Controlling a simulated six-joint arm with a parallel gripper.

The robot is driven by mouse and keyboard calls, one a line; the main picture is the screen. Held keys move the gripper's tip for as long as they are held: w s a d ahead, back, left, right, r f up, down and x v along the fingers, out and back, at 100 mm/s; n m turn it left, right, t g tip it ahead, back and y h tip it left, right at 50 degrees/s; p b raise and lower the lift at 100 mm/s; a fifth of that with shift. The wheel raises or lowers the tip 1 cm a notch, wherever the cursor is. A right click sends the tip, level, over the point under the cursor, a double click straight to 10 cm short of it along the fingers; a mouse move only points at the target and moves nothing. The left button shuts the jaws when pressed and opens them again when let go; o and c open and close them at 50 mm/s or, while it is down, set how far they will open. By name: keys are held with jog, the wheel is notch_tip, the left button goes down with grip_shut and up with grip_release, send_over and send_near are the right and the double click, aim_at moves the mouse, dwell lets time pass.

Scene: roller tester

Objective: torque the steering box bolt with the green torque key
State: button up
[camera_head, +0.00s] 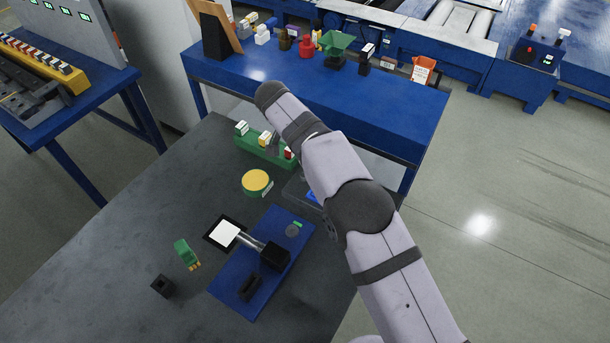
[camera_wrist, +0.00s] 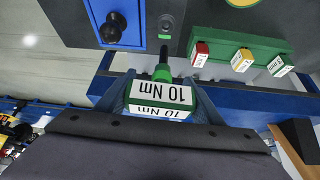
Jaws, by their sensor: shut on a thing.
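My gripper (camera_wrist: 160,92) shows in the wrist view with its two fingers either side of a green torque key (camera_wrist: 161,73). It is shut on this key, whose white label reads 10 Nm and whose dark tip points away from the wrist. A blue part with a black knob-like piece (camera_wrist: 112,28) lies beyond and left of the tip, apart from it. I cannot tell whether this is the steering box bolt. In the head view my arm hides the gripper and held key, and a blue part (camera_head: 313,198) shows partly behind it.
A green rack (camera_head: 262,150) holds several labelled keys, including a yellow one (camera_wrist: 241,58) and a red one (camera_wrist: 201,53). A yellow disc (camera_head: 256,181), a blue plate (camera_head: 231,299) with a black block, and a green piece (camera_head: 184,252) lie on the grey table (camera_head: 110,240).

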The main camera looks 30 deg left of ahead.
jog(key=n+y+b, duration=0.1)
jog(key=n, duration=0.1)
jog(key=n+y+b, duration=0.1)
jog(key=n, duration=0.1)
jog(key=a+n+y+b, duration=0.1)
jog(key=n, duration=0.1)
jog(key=shift+s+g+b, duration=0.1)
jog(key=shift+g+b, duration=0.2)
jog(key=shift+b, duration=0.05)
jog(key=shift+s+a+n+g+y+p, duration=0.15)
jog(key=shift+n+g+y+p, duration=0.5)
jog(key=shift+n, duration=0.8)
jog(key=shift+s+a+n+g+y+p, duration=0.15)
jog(key=shift+n+g+y+p, duration=0.4)
jog(key=shift+n, duration=0.9)
jog(key=shift+p, duration=0.3)
